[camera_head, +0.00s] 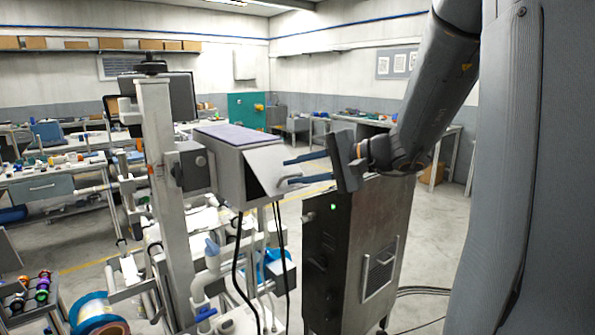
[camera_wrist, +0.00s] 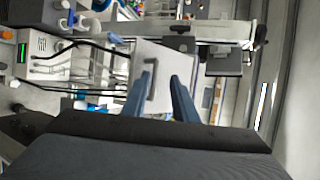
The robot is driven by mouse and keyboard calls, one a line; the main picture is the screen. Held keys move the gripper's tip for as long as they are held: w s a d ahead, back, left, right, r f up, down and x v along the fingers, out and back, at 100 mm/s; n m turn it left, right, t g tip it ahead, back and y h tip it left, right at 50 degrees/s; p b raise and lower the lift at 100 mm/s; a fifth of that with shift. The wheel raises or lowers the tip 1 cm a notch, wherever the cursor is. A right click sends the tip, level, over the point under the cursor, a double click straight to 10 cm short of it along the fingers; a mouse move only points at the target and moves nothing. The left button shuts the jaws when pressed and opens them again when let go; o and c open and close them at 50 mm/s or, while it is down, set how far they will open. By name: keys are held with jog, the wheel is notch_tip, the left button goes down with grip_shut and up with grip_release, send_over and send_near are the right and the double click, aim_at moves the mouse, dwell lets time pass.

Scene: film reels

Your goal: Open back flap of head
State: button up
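The head is a grey box (camera_head: 229,178) with a purple-grey top, mounted on a pale upright column. Its back flap (camera_head: 262,163) is a light panel at the right end. The flap slants outward toward its lower edge; I cannot tell whether it stands ajar. In the wrist view the flap (camera_wrist: 178,58) faces me, with a dark bar handle (camera_wrist: 152,88) on it. My gripper (camera_head: 289,171) is open, with its two blue fingers at the flap. In the wrist view the fingers (camera_wrist: 164,82) lie over the flap, the left one close beside the handle. Contact cannot be told.
A dark metal cabinet (camera_head: 335,245) stands below my gripper. Black cables (camera_head: 238,255) hang under the head. The column (camera_head: 158,150) stands to its left. Cluttered workbenches line the back, and a blue reel (camera_head: 92,312) is at lower left. Open floor lies to the right.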

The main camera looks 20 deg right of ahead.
jog(key=b+v, duration=0.2)
jog(key=v, duration=0.5)
jog(key=shift+s+d+r, duration=0.2)
jog(key=shift+s, duration=0.1)
jog(key=s+a+f+n+g+h, duration=0.3)
jog(key=s+f, duration=0.1)
jog(key=f, duration=0.5)
jog(key=s+a+f+n+g+h, duration=0.3)
jog(key=s+a+f+n, duration=0.1)
jog(key=f, duration=0.6)
jog(key=s+a+f+n+g+h, duration=0.3)
jog(key=s+f, duration=0.3)
jog(key=f, duration=0.3)
jog(key=shift+a+f+n+h, duration=0.2)
jog(key=shift+f+n+h, duration=0.1)
jog(key=shift+n, duration=0.3)
